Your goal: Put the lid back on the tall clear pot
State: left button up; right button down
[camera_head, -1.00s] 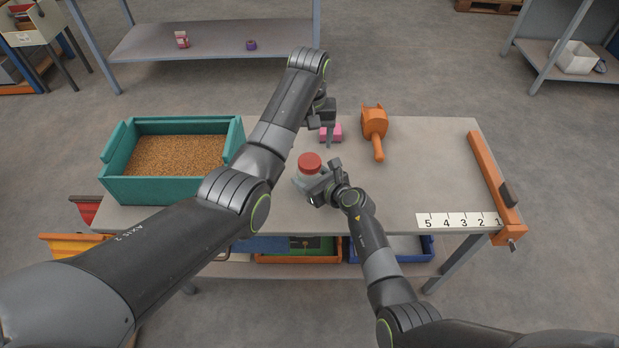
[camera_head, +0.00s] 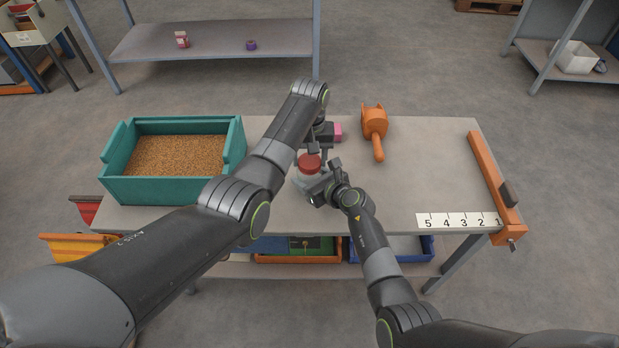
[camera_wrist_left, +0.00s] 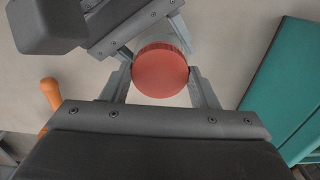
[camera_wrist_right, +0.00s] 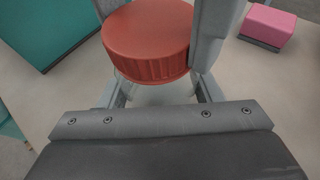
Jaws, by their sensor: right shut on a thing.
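The red round lid (camera_head: 309,164) sits on top of the clear pot (camera_wrist_right: 162,94), which stands upright on the table. The pot's body is mostly hidden by grippers and lid. My right gripper (camera_head: 322,183) is shut on the pot from the right, below the lid. My left gripper (camera_head: 311,156) is above the pot, with one finger on either side of the lid (camera_wrist_left: 160,71). Its fingers look open and very close to the lid's rim; contact is hard to tell. In the right wrist view the lid (camera_wrist_right: 148,40) looks about level.
A teal grain bin (camera_head: 150,190) stands at the left. Behind the left gripper lies a pink block (camera_head: 338,132), with an orange scoop (camera_head: 375,124) to its right. An orange bar (camera_head: 487,170) and a number strip (camera_head: 458,220) lie at the right. The table's right middle is clear.

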pick_arm(q)
jog(key=c, duration=0.5)
jog(key=o, duration=1.2)
notch_tip(320, 180, up, 12)
jog(key=shift+r, duration=0.1)
pick_arm(e)
jog(key=shift+c, duration=1.8)
grip_release()
